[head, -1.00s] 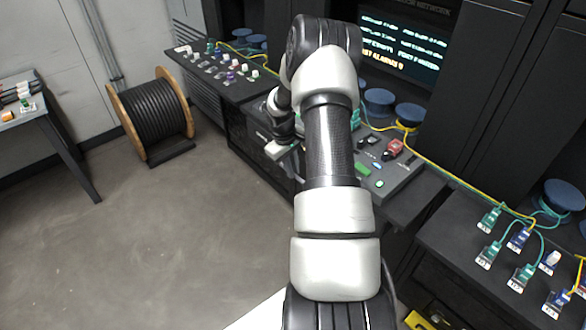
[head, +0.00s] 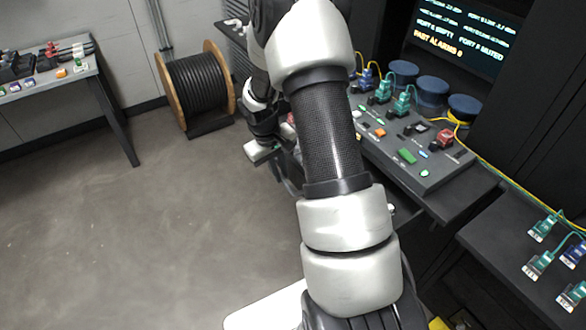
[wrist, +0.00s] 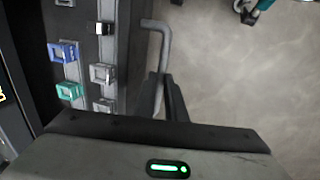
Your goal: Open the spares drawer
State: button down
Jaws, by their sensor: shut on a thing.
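My gripper shows in the wrist view (wrist: 165,95) with its two dark fingers shut on the grey bent bar handle (wrist: 163,40). The handle stands off the dark front edge of the spares drawer (wrist: 129,60). Behind that edge, a blue plug (wrist: 63,52), a green plug (wrist: 69,91) and several grey pieces sit in rows. In the head view my gripper is at the console's left end, left of my forearm. My arm hides most of the drawer there, so I cannot tell how far it stands out.
The console (head: 400,170) with buttons and green plugs is right of my forearm. A cable reel (head: 200,88) stands by the wall, and a side table (head: 45,85) is at far left. Open floor (head: 130,220) lies left of my arm.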

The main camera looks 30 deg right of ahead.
jog(key=shift+a, duration=0.6)
jog(key=c, duration=1.8)
grip_release()
jog(key=shift+r, duration=0.15)
jog(key=a+r, duration=0.1)
jog(key=r, duration=0.4)
jog(key=a+r, duration=0.1)
jog(key=r, duration=0.5)
jog(key=a+r+p, duration=0.1)
jog(key=r, duration=0.5)
jog(key=shift+s+a, duration=0.1)
jog(key=shift+s, duration=0.05)
